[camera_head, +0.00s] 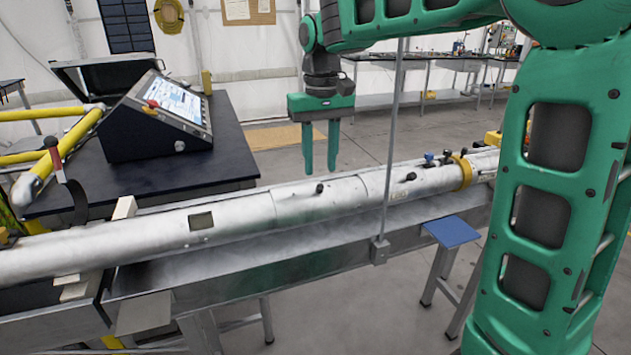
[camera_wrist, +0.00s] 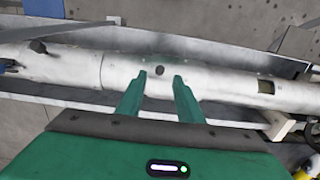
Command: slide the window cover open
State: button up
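A long silvery metal tube (camera_head: 110,247) lies across the head view, and the wrist view shows it from above (camera_wrist: 215,83). A dark knob (camera_head: 320,188) stands on a sleeve-like section (camera_head: 345,200), which looks like the window cover, though I cannot be sure. The knob also shows in the wrist view (camera_wrist: 160,70). A small dark square window (camera_head: 201,221) is to its left in the head view and to its right in the wrist view (camera_wrist: 265,87). My gripper (camera_head: 320,170) points down, open and empty. In the wrist view its fingertips (camera_wrist: 160,78) flank the knob's line; no contact is visible.
The tube rests along a metal trough (camera_head: 240,268). A thin upright post (camera_head: 390,140) stands in front of the tube. A dark table with a control console (camera_head: 165,115) stands behind on the left. A yellow ring (camera_head: 461,173) and small fittings sit farther right along the tube.

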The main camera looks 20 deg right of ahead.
aim_at(320, 185)
jog(key=shift+f, duration=2.65)
jog(key=shift+c, duration=0.5)
grip_shut()
